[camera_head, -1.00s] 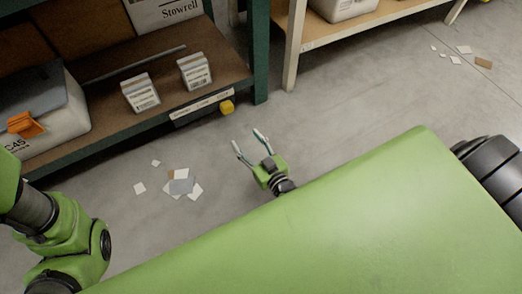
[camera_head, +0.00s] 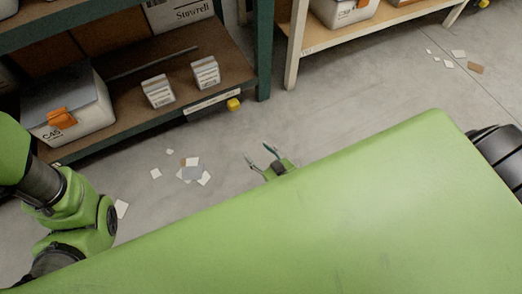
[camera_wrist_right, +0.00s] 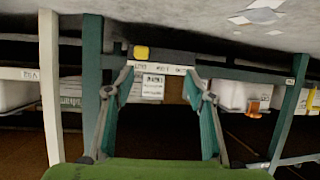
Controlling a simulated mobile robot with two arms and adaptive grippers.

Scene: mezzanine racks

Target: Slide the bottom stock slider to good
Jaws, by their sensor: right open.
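The yellow slider knob (camera_head: 233,104) sits at the right end of the white label strip (camera_head: 206,103) on the front edge of the bottom shelf. The strip's lettering is too small to read. My right gripper (camera_head: 261,155) is open and empty above the floor, in front of the shelf and apart from the knob. In the right wrist view, which is upside down, the knob (camera_wrist_right: 141,52) and the strip (camera_wrist_right: 160,68) appear between or beyond the open fingers (camera_wrist_right: 158,78). My left arm shows at the left of the head view, but its gripper is out of sight.
The green rack's bottom shelf (camera_head: 120,128) holds two small card stacks (camera_head: 158,91) (camera_head: 205,72) and a grey-lidded bin (camera_head: 70,105). A pale rack post (camera_head: 292,62) stands to the right. Loose cards (camera_head: 192,173) lie on the otherwise clear floor.

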